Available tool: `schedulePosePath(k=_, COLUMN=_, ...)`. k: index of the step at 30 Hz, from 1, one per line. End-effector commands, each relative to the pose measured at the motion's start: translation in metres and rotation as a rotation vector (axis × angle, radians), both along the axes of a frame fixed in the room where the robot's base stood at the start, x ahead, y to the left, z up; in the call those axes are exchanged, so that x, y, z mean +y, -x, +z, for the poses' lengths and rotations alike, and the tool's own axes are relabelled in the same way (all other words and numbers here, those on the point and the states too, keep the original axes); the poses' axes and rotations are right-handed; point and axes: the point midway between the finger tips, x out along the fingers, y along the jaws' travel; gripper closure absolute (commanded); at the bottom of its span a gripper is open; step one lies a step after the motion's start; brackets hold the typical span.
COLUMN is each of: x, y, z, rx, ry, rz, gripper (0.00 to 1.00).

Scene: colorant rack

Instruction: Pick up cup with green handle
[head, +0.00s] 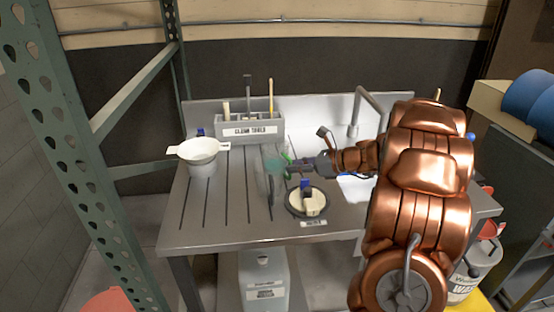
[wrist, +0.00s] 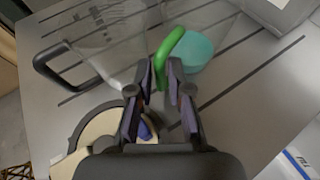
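The cup with the green handle is a clear vessel (wrist: 208,16) at the top of the wrist view. Its green handle (wrist: 172,42) reaches down between my fingertips. In the head view the green handle (head: 287,158) is a small patch beside the clear cups on the steel counter. My gripper (wrist: 160,78) is partly open, with a finger on each side of the handle; contact is hard to tell. In the head view my gripper (head: 293,166) reaches in from the right. A teal round shape (wrist: 195,52) shows at the green-handled cup.
A second clear cup (wrist: 105,40) with a black handle (wrist: 48,66) stands close on the left. A round dish (head: 296,209) with a blue-topped item is in front. Counter front-left (head: 215,225) is clear.

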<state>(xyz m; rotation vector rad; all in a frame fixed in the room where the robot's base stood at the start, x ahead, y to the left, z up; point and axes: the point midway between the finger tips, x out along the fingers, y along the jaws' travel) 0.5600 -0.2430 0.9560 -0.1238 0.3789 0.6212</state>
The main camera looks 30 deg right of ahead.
Motion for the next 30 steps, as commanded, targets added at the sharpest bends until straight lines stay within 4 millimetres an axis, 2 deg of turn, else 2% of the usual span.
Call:
schedulePosePath(k=10, x=0.0049, y=-0.0063, z=-0.0035, rx=0.001, ry=-0.001, rz=0.0, gripper=0.82)
schedulePosePath(k=16, x=0.0049, y=-0.006, z=-0.0035, rx=0.0, ry=0.0, rz=0.0, gripper=1.0)
schedulePosePath(k=30, x=0.0047, y=-0.0059, z=-0.0035, rx=0.001, ry=-0.001, rz=0.0, gripper=1.0)
